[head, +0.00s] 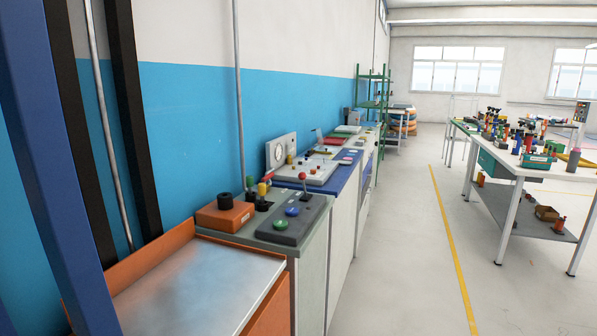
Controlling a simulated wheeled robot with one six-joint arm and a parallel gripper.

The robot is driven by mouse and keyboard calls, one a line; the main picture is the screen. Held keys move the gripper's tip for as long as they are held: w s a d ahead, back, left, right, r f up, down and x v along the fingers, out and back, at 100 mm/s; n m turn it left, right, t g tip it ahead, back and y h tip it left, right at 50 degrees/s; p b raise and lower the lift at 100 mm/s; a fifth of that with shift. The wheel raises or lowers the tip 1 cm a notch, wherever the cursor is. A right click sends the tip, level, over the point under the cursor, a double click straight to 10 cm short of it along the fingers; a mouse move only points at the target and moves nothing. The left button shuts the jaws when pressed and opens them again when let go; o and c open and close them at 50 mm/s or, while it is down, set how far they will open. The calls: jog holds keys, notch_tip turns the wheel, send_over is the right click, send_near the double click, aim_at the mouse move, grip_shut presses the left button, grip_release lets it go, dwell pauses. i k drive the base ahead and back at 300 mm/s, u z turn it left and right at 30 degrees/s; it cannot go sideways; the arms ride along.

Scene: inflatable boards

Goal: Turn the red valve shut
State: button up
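I cannot make out a red valve for sure in the head view. A dark control box (290,222) on the nearer grey-green cabinet has a red-knobbed lever (302,177), a blue button and a green button. Several valve-like fittings (497,125), some with red parts, stand on the white workbench at the right, too small to tell apart. My gripper is not in view.
An orange-edged bench with a bare metal top (196,284) is close at front left. An orange box (225,214) sits beside the control box. Cabinets line the blue wall. The floor aisle (400,240) with a yellow line (450,240) is clear.

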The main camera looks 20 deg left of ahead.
aim_at(264, 179)
jog(key=u, duration=0.05)
jog(key=i, duration=3.4)
jog(key=u, duration=2.95)
